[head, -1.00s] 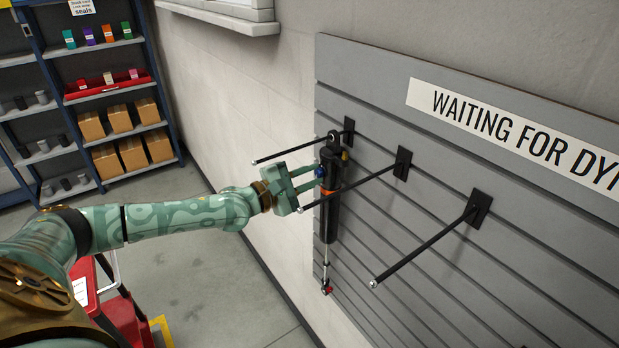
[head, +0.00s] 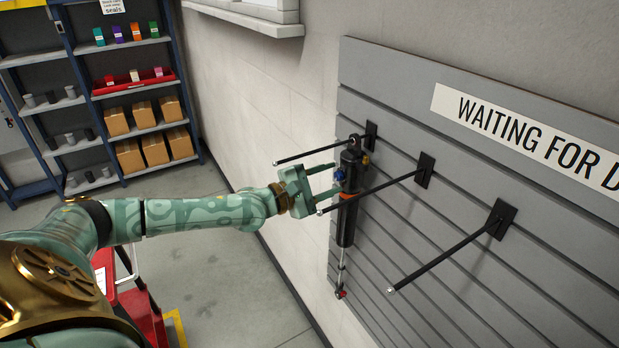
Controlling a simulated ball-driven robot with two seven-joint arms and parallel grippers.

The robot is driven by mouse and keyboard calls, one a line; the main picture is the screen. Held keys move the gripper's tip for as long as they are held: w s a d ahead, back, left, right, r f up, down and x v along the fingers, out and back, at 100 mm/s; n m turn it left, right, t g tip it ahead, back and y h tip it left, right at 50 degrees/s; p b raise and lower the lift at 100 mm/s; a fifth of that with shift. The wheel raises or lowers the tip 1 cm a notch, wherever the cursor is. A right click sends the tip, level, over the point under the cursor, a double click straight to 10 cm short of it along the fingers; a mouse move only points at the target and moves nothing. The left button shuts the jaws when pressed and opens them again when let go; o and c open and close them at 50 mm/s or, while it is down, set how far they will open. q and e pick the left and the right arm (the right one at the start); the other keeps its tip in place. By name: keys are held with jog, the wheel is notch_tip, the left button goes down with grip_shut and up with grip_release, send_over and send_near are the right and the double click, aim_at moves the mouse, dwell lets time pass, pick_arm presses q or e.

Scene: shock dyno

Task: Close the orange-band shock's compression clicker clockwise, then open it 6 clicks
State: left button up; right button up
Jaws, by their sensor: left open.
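The black shock with an orange band (head: 346,218) hangs upright on the slatwall, its top eye on a peg and its silver shaft pointing down. A blue knob (head: 339,175) sticks out on the left of its upper body; I take it for the compression clicker. My left gripper (head: 335,179) comes in from the left and is open, one finger above the knob and one below, spread apart from it. I cannot tell how deep the fingertips reach along the knob. A small gold part shows on the shock's right near the top. My right gripper is out of view.
A shelf (head: 125,180) with boxes stands at the back left. A red cart (head: 140,308) is below my arm.

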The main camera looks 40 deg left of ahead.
pick_arm(q)
jog(key=b+v, duration=0.1)
jog(key=v, duration=1.5)
jog(key=shift+f, duration=0.1)
